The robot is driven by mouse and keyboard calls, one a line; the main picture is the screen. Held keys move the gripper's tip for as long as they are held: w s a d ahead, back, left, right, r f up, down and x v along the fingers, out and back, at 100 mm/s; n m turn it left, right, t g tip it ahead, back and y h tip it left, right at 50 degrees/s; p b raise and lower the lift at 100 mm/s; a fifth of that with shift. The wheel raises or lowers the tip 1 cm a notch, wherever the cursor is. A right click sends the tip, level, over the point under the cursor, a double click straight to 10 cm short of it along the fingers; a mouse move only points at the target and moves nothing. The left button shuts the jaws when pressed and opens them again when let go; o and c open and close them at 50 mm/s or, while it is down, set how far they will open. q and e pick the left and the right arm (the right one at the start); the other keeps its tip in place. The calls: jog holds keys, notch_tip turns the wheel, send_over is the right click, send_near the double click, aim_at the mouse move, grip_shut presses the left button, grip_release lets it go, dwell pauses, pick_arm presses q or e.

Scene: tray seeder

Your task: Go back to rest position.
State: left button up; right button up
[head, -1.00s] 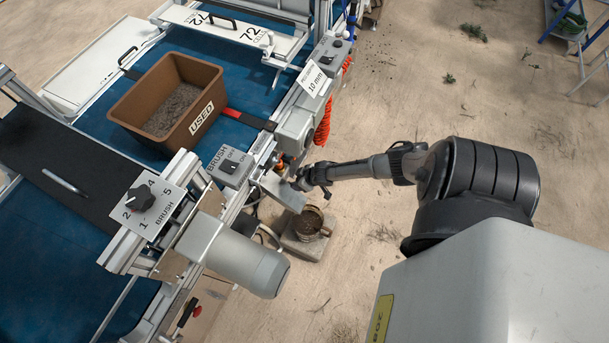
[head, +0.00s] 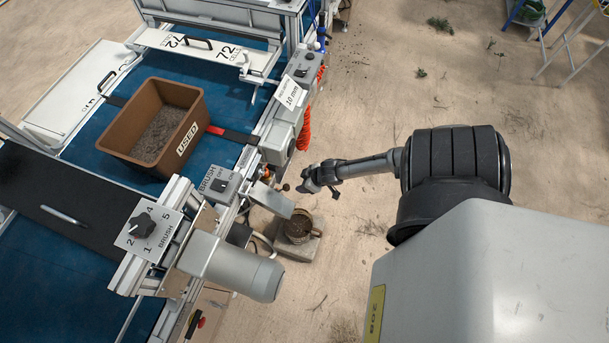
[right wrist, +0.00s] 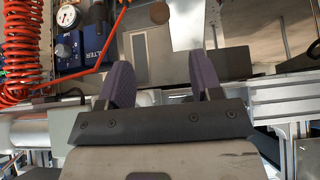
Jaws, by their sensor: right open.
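My right gripper (head: 305,183) is at the right side of the seeder machine, just off its rail, above the sandy floor. In the right wrist view its two purple-grey fingers (right wrist: 161,85) stand apart with nothing between them. Beyond the fingers are grey machine parts and a round brown knob end (right wrist: 160,13). My left gripper is in neither view.
The machine carries a brown USED bin (head: 122,138), a BRUSH switch box (head: 219,185), a dial plate (head: 148,229) and a grey motor (head: 232,268). A red coiled hose (head: 304,130) hangs nearby. A metal cup (head: 298,227) stands below the gripper.

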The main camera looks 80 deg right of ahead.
dwell(0.8)
jog(key=s+d+f+n+g+h, duration=0.1)
jog(key=s+n+g, duration=0.1)
jog(key=s+g, duration=0.15)
jog(key=s+a+r+n+y, duration=0.1)
jog(key=s+a+r+y, duration=0.1)
jog(key=a+r, duration=2.35)
notch_tip(320, 180, up, 25)
jog(key=a+p, duration=0.1)
jog(key=p, duration=2.5)
jog(key=shift+w, duration=0.35)
